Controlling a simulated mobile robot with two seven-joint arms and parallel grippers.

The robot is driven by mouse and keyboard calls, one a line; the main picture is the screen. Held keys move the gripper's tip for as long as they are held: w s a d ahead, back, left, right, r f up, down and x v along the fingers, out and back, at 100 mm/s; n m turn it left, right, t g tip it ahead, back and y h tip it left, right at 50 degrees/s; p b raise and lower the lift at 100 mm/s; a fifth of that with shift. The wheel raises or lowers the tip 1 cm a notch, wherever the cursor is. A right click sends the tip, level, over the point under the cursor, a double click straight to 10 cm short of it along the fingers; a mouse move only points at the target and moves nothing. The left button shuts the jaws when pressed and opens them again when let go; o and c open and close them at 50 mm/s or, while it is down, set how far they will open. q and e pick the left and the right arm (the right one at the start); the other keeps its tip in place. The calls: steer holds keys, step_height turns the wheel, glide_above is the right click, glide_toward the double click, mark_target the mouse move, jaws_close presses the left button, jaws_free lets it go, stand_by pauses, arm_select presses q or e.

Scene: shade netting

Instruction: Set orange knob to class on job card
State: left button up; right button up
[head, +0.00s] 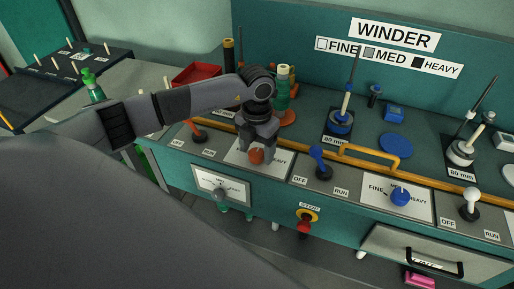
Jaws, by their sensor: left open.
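The orange knob (257,156) sits on a white dial plate (278,166) on the sloped front panel of the winder. My left gripper (257,146) points down at the knob from above, its fingers open around or just over it; I cannot tell whether they touch. The gripper covers most of the plate's lettering; part of "HEAVY" shows at its right. Which class the knob points to is hidden. A sign (387,57) on the back wall reads FINE, MED, HEAVY with white, grey and black squares. I cannot make out a job card. My right gripper is not in view.
A blue knob (400,197) on its own plate and a blue lever (319,160) stand to the right. A yellow rail (369,158) runs behind the controls. An orange lever (196,131) is at the left, and a red stop button (304,227) is below.

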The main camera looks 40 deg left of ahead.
arm_select(q)
steer(key=shift+f, duration=0.25)
steer(key=c, duration=1.1)
steer(key=shift+o, duration=0.2)
